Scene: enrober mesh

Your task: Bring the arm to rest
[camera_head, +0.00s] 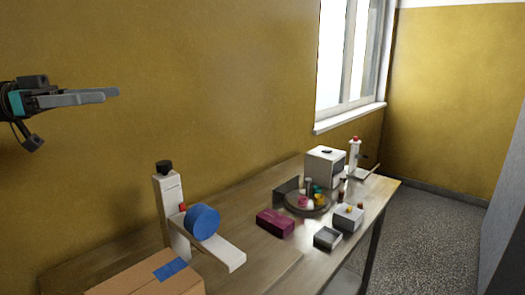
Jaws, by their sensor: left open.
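My left gripper (110,93) is at the upper left of the head view, raised well above the table and in front of the yellow wall. Its fingers point to the right and are seen nearly edge-on. Nothing shows between them, and it touches nothing. My right gripper is not in the view.
A wooden table (283,258) runs along the wall. On it are a cardboard box (150,280), a white stand (172,205) with a blue disc (203,222), a magenta box (274,222), a round tray (292,205), a grey open box (327,238) and a white machine (322,166).

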